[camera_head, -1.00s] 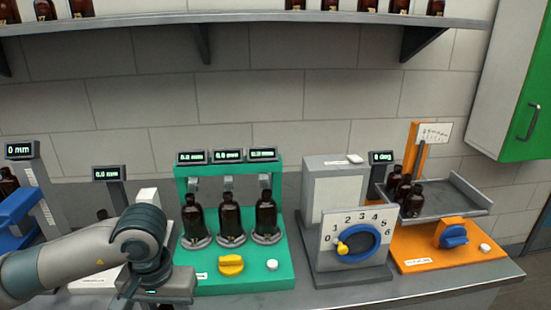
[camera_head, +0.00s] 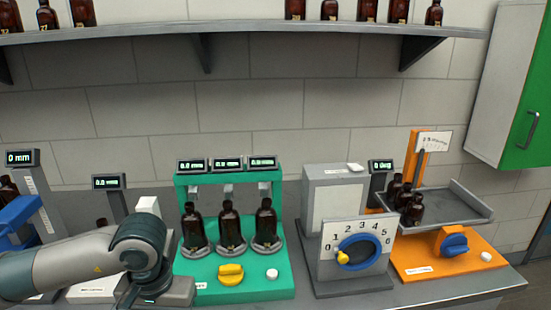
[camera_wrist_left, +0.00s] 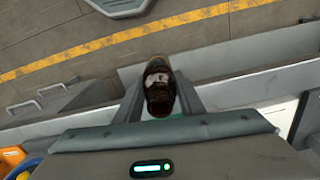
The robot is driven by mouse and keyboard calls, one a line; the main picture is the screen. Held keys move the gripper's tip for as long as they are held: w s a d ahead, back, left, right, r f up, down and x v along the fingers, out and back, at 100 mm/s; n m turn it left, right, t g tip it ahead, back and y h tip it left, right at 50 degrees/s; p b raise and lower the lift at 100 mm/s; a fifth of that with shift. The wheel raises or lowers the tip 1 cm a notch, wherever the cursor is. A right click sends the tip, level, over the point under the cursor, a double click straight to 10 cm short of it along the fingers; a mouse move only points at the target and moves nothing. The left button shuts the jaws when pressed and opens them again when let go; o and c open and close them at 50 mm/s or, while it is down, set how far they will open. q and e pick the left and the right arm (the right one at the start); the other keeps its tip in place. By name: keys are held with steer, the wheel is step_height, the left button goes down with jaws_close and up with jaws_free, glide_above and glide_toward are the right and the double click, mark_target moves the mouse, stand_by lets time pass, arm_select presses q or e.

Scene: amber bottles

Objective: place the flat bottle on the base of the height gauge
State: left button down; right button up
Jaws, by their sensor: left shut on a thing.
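My left gripper (camera_wrist_left: 158,100) is shut on a dark brown bottle (camera_wrist_left: 158,80), which sits between its two fingers in the left wrist view. A pale label patch shows on the bottle; its exact shape is hard to tell. In the head view the left gripper (camera_head: 158,290) is at the bottom edge, left of the green station, and the held bottle is hidden. At the far left stands a grey column with a blue part (camera_head: 18,215) and a "0 mm" display (camera_head: 20,158). A second display on a post (camera_head: 108,183) stands behind a white base (camera_head: 95,291). Which is the height gauge is unclear. My right gripper is not in view.
The green station (camera_head: 235,287) holds three amber bottles. Right of it are a grey box with a numbered dial (camera_head: 357,250) and an orange device (camera_head: 440,262) with a tray of small bottles. A shelf (camera_head: 250,25) with bottles runs above. My left arm covers the bench's front left.

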arm_select(q)
steer(key=w+r+m, duration=0.1)
steer(key=w+r, duration=0.2)
steer(key=r, duration=0.4)
steer(key=w+r+m, duration=0.2)
steer(key=w+r, duration=0.2)
steer(key=r, duration=0.4)
steer(key=shift+r, duration=0.3)
steer(key=shift+w, duration=0.15)
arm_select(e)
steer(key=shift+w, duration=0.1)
